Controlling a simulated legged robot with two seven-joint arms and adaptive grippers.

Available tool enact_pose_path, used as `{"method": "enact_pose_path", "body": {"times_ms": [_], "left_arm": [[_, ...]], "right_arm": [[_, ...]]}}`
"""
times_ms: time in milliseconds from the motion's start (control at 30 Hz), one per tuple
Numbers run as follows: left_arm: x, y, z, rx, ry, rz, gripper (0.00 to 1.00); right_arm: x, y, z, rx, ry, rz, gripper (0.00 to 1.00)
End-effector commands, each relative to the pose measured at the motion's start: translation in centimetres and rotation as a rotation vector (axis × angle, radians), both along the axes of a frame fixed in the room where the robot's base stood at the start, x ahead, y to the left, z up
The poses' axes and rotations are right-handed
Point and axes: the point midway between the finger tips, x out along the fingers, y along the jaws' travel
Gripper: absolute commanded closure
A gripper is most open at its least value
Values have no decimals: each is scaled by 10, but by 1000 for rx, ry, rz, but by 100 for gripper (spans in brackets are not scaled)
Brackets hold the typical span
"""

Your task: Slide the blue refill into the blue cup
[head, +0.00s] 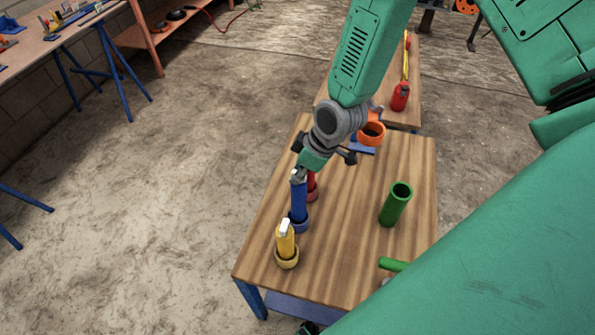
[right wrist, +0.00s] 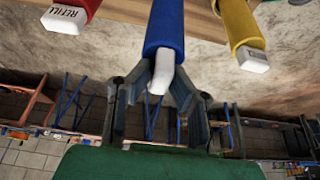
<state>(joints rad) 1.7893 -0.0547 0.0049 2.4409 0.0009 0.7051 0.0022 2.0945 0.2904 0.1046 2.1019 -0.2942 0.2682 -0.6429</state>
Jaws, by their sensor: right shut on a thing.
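The blue refill (head: 299,197) is a blue stick with a white top, standing close to upright on the wooden table. My right gripper (head: 300,172) is shut on its upper end from above. In the right wrist view the refill (right wrist: 165,28) runs away from between the fingers, its white end (right wrist: 160,78) towards me. The blue cup (head: 299,224) is short and round, directly at the refill's lower end. The lower end meets the cup's mouth; how deep it sits inside, I cannot tell. My left gripper does not clearly show.
A yellow refill stands in a yellow cup (head: 287,260) in front. A red refill in a red cup (head: 313,190) is close behind. The table's middle (head: 345,225) is clear.

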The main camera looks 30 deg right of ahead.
Motion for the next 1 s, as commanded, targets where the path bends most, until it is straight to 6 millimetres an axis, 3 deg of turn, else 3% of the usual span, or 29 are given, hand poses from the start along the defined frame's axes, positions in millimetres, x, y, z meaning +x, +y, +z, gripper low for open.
{"method": "enact_pose_path", "body": {"times_ms": [1000], "left_arm": [[0,0,-21,0,0,0,24]], "right_arm": [[0,0,-31,0,-1,1,100]]}}
